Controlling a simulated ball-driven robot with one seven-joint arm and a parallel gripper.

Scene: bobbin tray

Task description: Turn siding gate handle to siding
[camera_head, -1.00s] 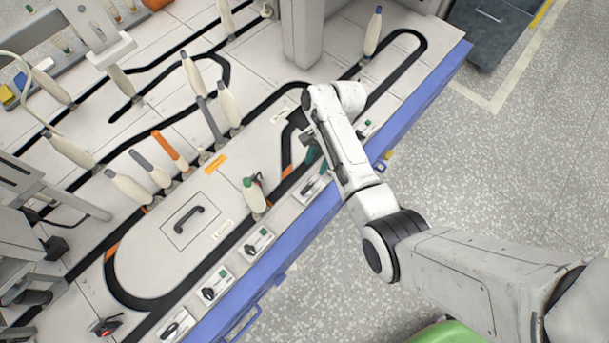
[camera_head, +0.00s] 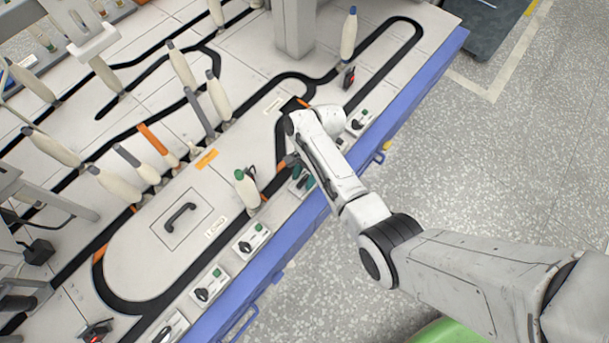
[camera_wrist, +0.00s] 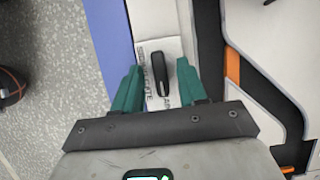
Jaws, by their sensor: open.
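A black lever handle (camera_wrist: 158,74) sits on a white label plate (camera_wrist: 168,48) in the wrist view, pointing roughly along the picture's height. The plate carries small printing that I cannot fully read, partly covered by my fingers. My gripper (camera_wrist: 156,82) has two teal fingers spread apart, one on each side of the handle, with gaps showing. I cannot tell how deep the fingertips reach beside it. In the head view my gripper (camera_head: 299,178) is over a plate on the table's front strip, and my wrist hides most of that handle.
Similar switch plates (camera_head: 252,238) line the blue front edge (camera_head: 290,240). A bobbin with a green top (camera_head: 247,190) stands left of my gripper beside the black track. A taller bobbin (camera_head: 348,38) and a grey post (camera_head: 294,28) stand farther back. Open floor lies right.

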